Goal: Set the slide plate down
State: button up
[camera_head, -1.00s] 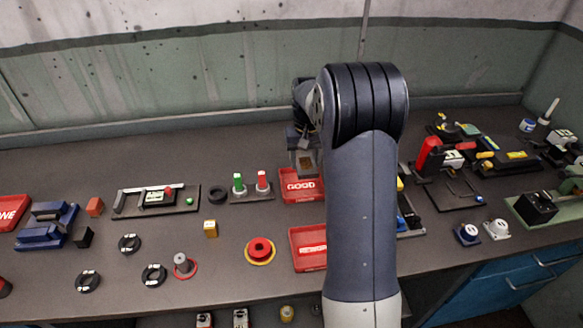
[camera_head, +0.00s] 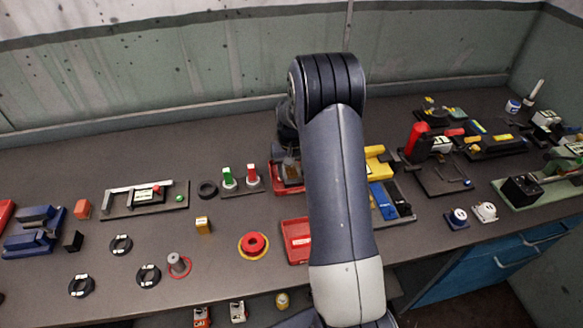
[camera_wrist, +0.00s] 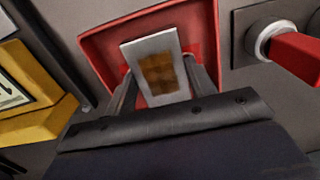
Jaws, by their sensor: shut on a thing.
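The slide plate (camera_wrist: 137,55) is a light grey plate with a brown-gold square patch. My gripper (camera_wrist: 160,88) is shut on it, with a finger at each side in the wrist view. The plate is over the red GOOD tray (camera_wrist: 205,20), within its outline. I cannot tell whether it touches the tray floor. In the head view my gripper (camera_head: 289,160) is over the red GOOD tray (camera_head: 291,189), hiding most of the tray and its label.
A red REWORK tray (camera_head: 295,240) is in front, partly behind my arm. A stand with green and red handles (camera_head: 240,181) is close on the left. A yellow block (camera_head: 377,163) and blue parts (camera_head: 383,200) are on the right.

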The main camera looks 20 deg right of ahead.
aim_at(292, 173)
jog(key=shift+f, duration=0.15)
jog(key=o, duration=1.4)
notch_tip(292, 173, up, 12)
jog(key=b, duration=0.1)
jog(key=shift+r+b, duration=0.2)
jog(key=shift+b, duration=0.1)
jog(key=shift+f, duration=0.1)
